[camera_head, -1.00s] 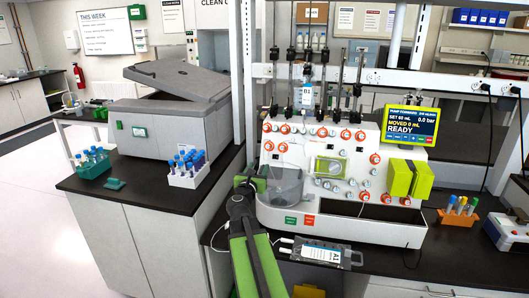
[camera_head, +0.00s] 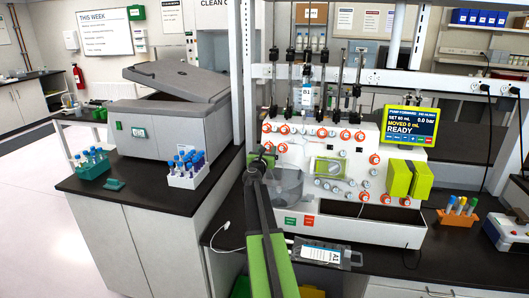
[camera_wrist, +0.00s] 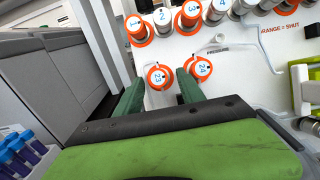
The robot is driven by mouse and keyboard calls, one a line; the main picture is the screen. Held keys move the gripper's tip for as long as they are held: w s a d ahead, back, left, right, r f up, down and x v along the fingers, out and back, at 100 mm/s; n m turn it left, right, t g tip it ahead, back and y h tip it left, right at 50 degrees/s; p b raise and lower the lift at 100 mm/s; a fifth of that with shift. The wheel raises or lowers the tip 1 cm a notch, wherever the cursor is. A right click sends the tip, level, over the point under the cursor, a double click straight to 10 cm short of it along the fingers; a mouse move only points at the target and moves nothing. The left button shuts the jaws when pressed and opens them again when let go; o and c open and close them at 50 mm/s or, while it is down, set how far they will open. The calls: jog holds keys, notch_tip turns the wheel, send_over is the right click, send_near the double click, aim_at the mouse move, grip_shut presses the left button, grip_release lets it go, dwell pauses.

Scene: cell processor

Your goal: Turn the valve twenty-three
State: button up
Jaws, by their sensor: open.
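Valve twenty-three (camera_wrist: 158,77) is a round knob with a white face marked 23 and an orange rim, low on the white panel. In the wrist view it sits between the two green fingers of my open gripper (camera_wrist: 160,84); I cannot tell whether either finger touches it. In the head view my gripper (camera_head: 262,158) is at the lower left of the panel and hides part of that area. A similar orange-rimmed valve (camera_wrist: 203,67) stands just right of my right finger.
A row of numbered valves (camera_wrist: 188,16) lies above on the cell processor (camera_head: 345,225). A clear round chamber (camera_head: 288,186) is beside my gripper. The panel reads "ORANGE = SHUT". A blue-capped tube rack (camera_head: 187,178) stands on the left bench.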

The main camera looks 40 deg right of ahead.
jog(key=shift+c, duration=0.5)
grip_shut()
jog(key=shift+a, duration=0.5)
jog(key=shift+d, duration=0.35)
jog(key=shift+s+d+r+n, duration=0.15)
jog(key=shift+n, duration=0.45)
jog(key=shift+s+d+n+t+y+p, duration=0.1)
jog(key=shift+n+t+y+p, duration=0.35)
jog(key=shift+n, duration=1)
jog(key=shift+s+d+n+t+y+p, duration=0.1)
jog(key=shift+n+t+y, duration=0.55)
jog(key=shift+n, duration=1.2)
